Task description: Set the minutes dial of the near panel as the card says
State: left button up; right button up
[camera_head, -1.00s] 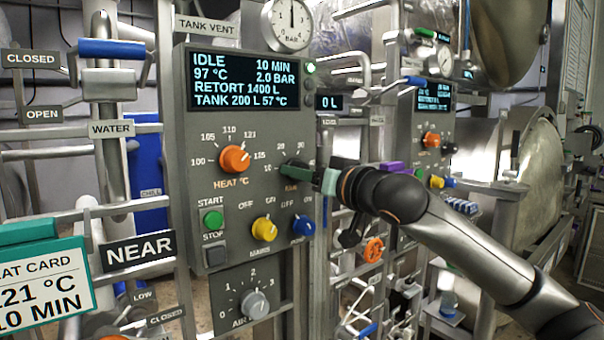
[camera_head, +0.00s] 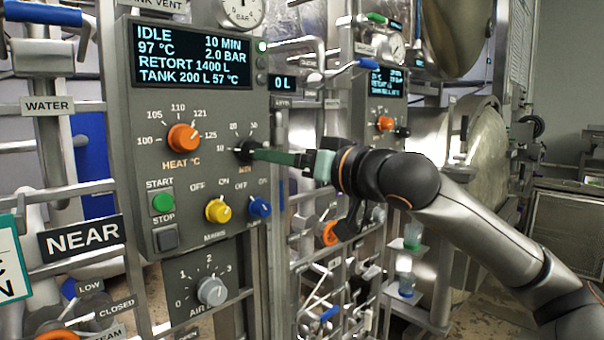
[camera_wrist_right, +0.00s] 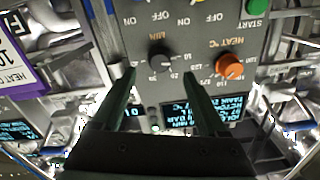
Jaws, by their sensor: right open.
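The near panel (camera_head: 190,120) fills the left half of the head view, with a NEAR sign (camera_head: 82,238). Its black minutes dial (camera_head: 243,151) sits right of the orange heat dial (camera_head: 183,138), at a scale marked 10, 20, 30. The display (camera_head: 192,56) reads IDLE, 10 MIN. My right gripper (camera_head: 260,154) is open at the minutes dial. In the right wrist view its green fingers (camera_wrist_right: 161,80) stand apart, either side of the dial (camera_wrist_right: 161,62); I cannot tell if they touch it. My left gripper is out of view.
Start and stop buttons (camera_head: 162,202), a yellow knob (camera_head: 217,211), a blue knob (camera_head: 260,207) and a grey air dial (camera_head: 211,291) lie below. Pipes and valves crowd the right side. A second panel (camera_head: 385,110) stands behind. A purple-edged card (camera_wrist_right: 22,65) shows in the wrist view.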

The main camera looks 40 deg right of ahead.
jog(key=shift+s+d+b, duration=0.15)
jog(key=shift+s+b, duration=0.4)
jog(key=shift+s, duration=1.75)
